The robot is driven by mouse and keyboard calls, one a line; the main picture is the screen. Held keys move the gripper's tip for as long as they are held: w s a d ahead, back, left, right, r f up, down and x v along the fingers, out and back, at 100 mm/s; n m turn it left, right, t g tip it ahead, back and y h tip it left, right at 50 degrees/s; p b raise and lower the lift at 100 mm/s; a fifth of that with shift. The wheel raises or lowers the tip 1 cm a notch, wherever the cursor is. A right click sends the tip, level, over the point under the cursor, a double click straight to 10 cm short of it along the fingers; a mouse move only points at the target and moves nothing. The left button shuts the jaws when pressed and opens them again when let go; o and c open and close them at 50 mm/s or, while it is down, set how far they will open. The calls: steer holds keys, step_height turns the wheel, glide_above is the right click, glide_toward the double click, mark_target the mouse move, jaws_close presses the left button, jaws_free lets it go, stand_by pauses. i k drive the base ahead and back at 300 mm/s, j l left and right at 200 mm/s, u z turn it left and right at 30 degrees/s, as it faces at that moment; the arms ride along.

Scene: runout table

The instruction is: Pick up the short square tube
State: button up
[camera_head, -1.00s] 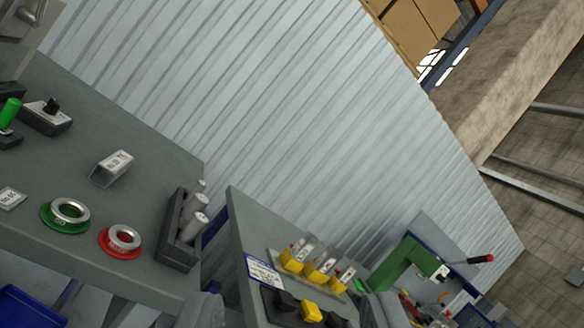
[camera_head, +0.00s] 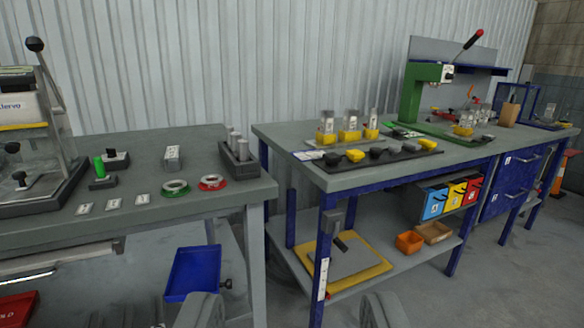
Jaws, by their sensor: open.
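The short square tube (camera_head: 173,157) is a small grey piece with a pale label marked in dark print. It lies on the left grey table (camera_head: 70,222), behind the green ring and the red ring. My gripper (camera_head: 290,312) shows only as two grey fingertips at the bottom edge, set wide apart with nothing between them. It is well in front of the table and to the right of the tube, not touching it.
A green-based ring (camera_head: 175,187), red-based ring (camera_head: 213,182) and dark holder with upright cylinders (camera_head: 239,158) stand near the tube. A clear-sided machine (camera_head: 35,130) is at left. A blue bin (camera_head: 193,272) hangs below. The right bench (camera_head: 345,180) holds fixtures and a green press (camera_head: 412,95).

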mark_target(173, 159)
steer(key=i+l+u, duration=0.1)
steer(key=l+u, duration=0.2)
steer(key=i+l+u, duration=0.1)
steer(key=l+u, duration=0.45)
steer(key=l, duration=0.15)
steer(key=i, duration=0.05)
